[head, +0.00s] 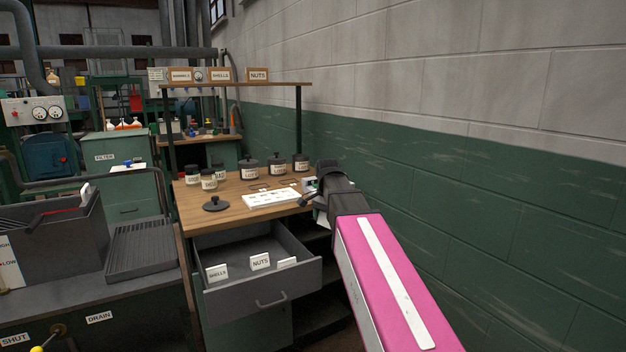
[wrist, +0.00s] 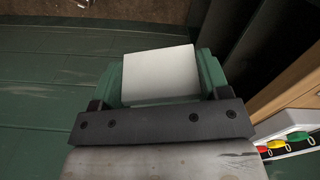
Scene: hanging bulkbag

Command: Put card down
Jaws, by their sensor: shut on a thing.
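In the wrist view a plain white card (wrist: 160,75) sits between the green fingers of my gripper (wrist: 162,84), which is shut on it. In the head view my gripper (head: 316,190) is at the right edge of the wooden bench top (head: 236,188), beside the white board (head: 272,198); the arm hides part of it. White cards reading SHELLS (head: 217,272) and NUTS (head: 260,261) stand in the open grey drawer (head: 262,291) below. A third white card (head: 287,262) there is too small to read.
Several labelled jars (head: 277,164) stand along the back of the bench, and a dark lid (head: 215,204) lies near its front left. A green and grey wall (head: 450,150) runs close on the right. A grey ribbed drain tray (head: 143,250) is at the left.

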